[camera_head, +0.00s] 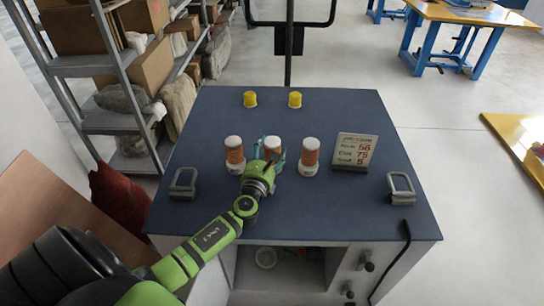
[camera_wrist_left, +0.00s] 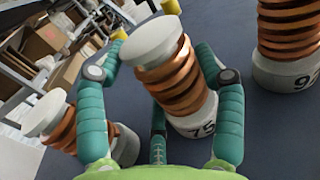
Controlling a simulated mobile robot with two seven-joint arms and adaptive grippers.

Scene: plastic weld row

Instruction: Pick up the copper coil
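Three copper coils with white caps and white bases stand in a row on the dark blue cabinet top (camera_head: 350,215): the left coil (camera_head: 234,155), the middle coil (camera_head: 272,144) and the right coil (camera_head: 310,158). My left gripper (camera_head: 270,160) is at the middle coil, partly hiding it. In the left wrist view, the middle coil (camera_wrist_left: 172,80) with base label 75 stands between the teal fingers of my left gripper (camera_wrist_left: 158,70). The fingers are spread, with a gap visible on the left side. The left coil (camera_wrist_left: 62,130) is partly behind one finger. My right gripper is not in view.
A small sign (camera_head: 355,149) with red numbers stands right of the coils. Two yellow knobs (camera_head: 250,99) (camera_head: 295,99) sit behind. Metal handles (camera_head: 183,184) (camera_head: 401,188) flank the front. A shelf with boxes (camera_head: 140,70) stands left. The cabinet top's middle rear is clear.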

